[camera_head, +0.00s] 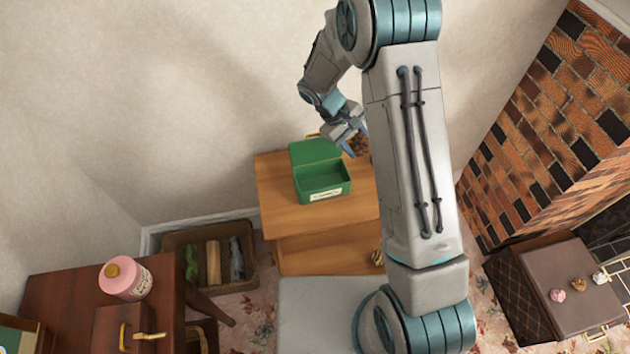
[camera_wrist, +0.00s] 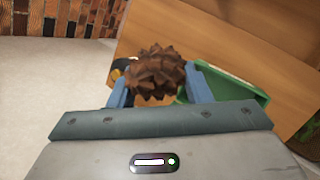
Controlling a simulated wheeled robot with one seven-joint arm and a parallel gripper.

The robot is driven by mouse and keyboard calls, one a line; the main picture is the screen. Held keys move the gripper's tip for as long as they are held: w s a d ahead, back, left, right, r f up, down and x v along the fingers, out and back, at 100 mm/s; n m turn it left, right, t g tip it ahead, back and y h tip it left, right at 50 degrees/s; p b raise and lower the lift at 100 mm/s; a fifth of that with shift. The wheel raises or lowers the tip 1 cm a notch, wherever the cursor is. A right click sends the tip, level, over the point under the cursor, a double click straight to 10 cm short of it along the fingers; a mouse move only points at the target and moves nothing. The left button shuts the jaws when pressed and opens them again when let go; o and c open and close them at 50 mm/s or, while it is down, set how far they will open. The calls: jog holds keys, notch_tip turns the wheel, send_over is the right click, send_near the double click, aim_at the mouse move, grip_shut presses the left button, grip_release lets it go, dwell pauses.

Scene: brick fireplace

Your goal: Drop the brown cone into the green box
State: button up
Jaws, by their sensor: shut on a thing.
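The brown cone (camera_wrist: 155,76) is a spiky pine cone held between the two blue fingers of my gripper (camera_wrist: 160,90) in the wrist view. In the head view the cone (camera_head: 359,144) shows partly beside my gripper (camera_head: 352,147), next to my arm. The green box (camera_head: 322,181) stands open on a wooden table, with its lid raised at the back and a pale label on its front. My gripper is above the table, up and to the right of the box in the head view. The box's edge (camera_wrist: 232,84) shows to the right of the cone in the wrist view.
The wooden table (camera_head: 277,205) has bare room left of the box. A brown cabinet (camera_head: 560,280) with small items stands right, by the brick fireplace (camera_head: 545,135).

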jog(key=shift+w+a+f+n+t+y+b, duration=0.3)
jog(key=shift+a+f+n+t+b, duration=0.45)
jog(key=shift+a+f+n+b, duration=1.3)
jog(key=shift+w+a+f+n+t+y+b, duration=0.15)
jog(key=shift+w+a+f+n+t+b, duration=0.55)
jog(key=shift+f+b, duration=2.45)
jog(key=shift+w+a+f+n+t+y+b, duration=0.1)
jog(key=shift+a+f+n+t+y+b, duration=0.15)
jog(key=shift+a+f+n+t+b, duration=1.45)
jog(key=shift+d+f+g+b, duration=0.2)
jog(key=shift+f+g+b, duration=0.15)
jog(key=shift+f+g, duration=0.15)
jog(key=shift+d+f+g+b, duration=0.2)
jog(key=shift+f+g+b, duration=0.15)
jog(key=shift+f, duration=0.15)
